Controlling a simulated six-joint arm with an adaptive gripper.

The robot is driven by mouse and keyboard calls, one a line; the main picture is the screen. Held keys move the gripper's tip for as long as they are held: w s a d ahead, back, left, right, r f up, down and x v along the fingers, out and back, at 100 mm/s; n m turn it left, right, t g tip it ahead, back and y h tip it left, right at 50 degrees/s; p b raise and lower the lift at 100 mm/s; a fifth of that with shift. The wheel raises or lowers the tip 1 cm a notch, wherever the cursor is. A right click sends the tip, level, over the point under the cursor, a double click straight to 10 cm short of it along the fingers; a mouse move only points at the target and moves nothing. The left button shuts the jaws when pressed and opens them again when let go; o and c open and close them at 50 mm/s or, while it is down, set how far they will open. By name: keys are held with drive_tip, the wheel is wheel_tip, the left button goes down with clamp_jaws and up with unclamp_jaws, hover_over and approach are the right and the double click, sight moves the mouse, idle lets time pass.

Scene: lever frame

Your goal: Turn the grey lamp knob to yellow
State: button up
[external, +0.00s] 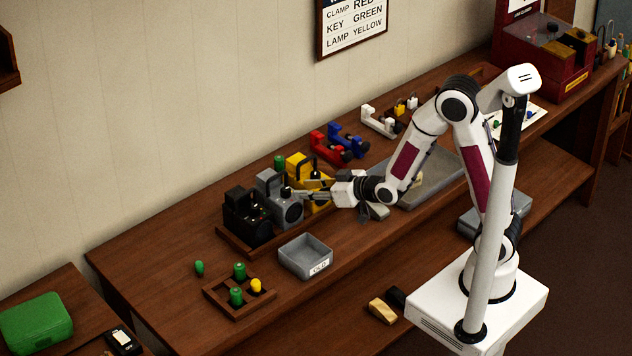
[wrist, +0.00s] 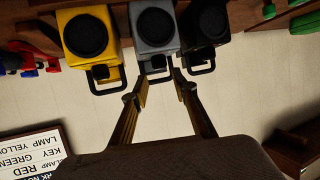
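The grey lamp (external: 282,205) stands between the black lamp (external: 246,217) and the yellow lamp (external: 299,166) in a wooden rack. In the wrist view, which is upside down, the grey lamp (wrist: 154,25) is at top centre, with a dark knob and loop handle (wrist: 154,74) on its near side. My gripper (external: 303,194) is at the grey lamp's right side in the external view. In the wrist view my gripper (wrist: 158,84) has its fingers apart, with pale wall visible between them, close to the handle. I cannot tell if they touch it. The knob's colour setting is not readable.
The wall sign (external: 353,22) reads LAMP YELLOW. A grey tray marked OLD (external: 305,258) and a wooden box of green and yellow pieces (external: 238,295) stand in front. Red and blue clamps (external: 342,145) lie behind. The yellow and black lamps closely flank the grey one.

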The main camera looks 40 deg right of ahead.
drive_tip(key=s+d+r+g+h, duration=0.1)
drive_tip(key=s+d+r+g, duration=0.2)
drive_tip(key=s+d, duration=0.3)
drive_tip(key=s+d+r+m+g+h, duration=0.1)
drive_tip(key=s+d+r+g+h, duration=0.1)
drive_tip(key=s+d+g, duration=0.4)
drive_tip(key=shift+s+d+r, duration=0.15)
drive_tip(key=shift+s+r, duration=0.5)
drive_tip(key=shift+s, duration=2.25)
drive_tip(key=shift+w, duration=0.1)
drive_tip(key=n+t+y, duration=0.2)
drive_tip(key=t+y, duration=0.3)
drive_tip(key=t, duration=0.8)
approach(291, 193)
drive_tip(key=shift+x, duration=2)
drive_tip(key=shift+r, duration=0.15)
